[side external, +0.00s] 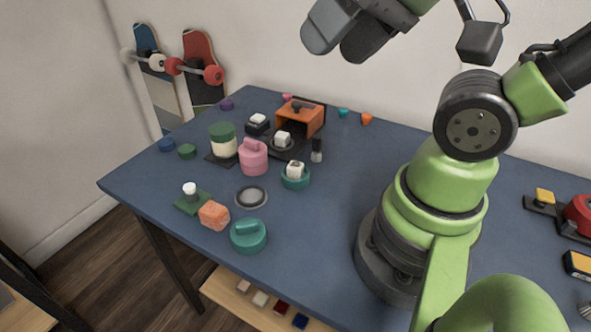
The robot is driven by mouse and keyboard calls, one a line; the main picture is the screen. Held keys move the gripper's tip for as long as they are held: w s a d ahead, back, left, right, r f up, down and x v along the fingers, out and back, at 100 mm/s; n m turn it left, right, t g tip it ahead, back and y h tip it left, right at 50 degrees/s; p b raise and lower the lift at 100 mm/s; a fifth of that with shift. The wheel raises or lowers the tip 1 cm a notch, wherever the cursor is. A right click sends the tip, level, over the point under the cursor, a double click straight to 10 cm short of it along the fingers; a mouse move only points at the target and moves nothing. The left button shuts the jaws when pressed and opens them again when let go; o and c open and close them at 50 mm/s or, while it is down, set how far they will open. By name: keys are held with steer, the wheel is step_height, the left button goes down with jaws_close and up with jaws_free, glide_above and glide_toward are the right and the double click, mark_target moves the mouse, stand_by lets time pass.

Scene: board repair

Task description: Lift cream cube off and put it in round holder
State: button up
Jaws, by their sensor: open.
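A small cream-white cube (296,168) sits in a teal round holder (295,183) right of the pink lidded pot. Another pale cube (282,138) sits on a dark round base in front of the orange box, and a third white block (258,118) rests on a black block. I cannot tell by colour which is the task's cream cube. An empty grey round dish (251,197) lies flat on the table, in front of the pink pot. Part of my arm shows at the top, but no gripper fingertips are visible.
On the blue table (330,225) stand the pink pot (253,157), green-lidded jar (223,142), orange box (301,119), teal lidded pot (249,236), orange block (214,215) and white knob on a green base (190,190). Right of the teal holder is clear up to my base.

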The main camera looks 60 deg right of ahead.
steer(key=n+g+h, duration=0.2)
steer(key=n+g, duration=0.4)
steer(key=g, duration=0.1)
glide_above(295, 165)
step_height(295, 165, down, 23)
steer(key=shift+a+r, duration=0.1)
steer(key=shift+a, duration=0.05)
steer(key=shift+f, duration=2.85)
steer(key=c, duration=1)
